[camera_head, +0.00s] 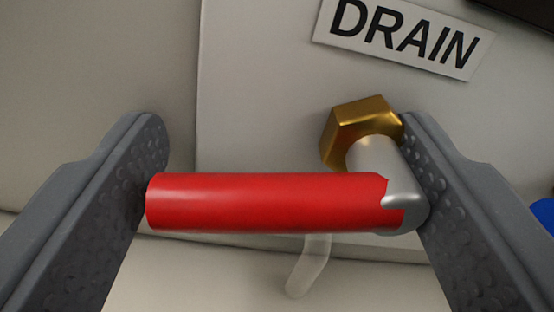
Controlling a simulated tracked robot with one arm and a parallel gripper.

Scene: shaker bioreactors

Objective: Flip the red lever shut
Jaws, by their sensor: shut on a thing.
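The red lever (265,201) lies crosswise in the middle of the view, its red sleeve running left from a silver elbow (385,175). The elbow comes out of a brass hex nut (350,128) on the pale panel. My gripper (285,165) is shut on the lever lengthwise. Its left finger meets the free red end and its right finger meets the silver elbow. A translucent pale spout (310,265) hangs below the lever and is partly hidden by it.
A tilted white DRAIN label (405,38) is on the panel above the nut. The light panel (260,90) fills the background, with a lower edge behind the lever. A blue object (543,213) shows at the right edge and a dark one at the top right corner.

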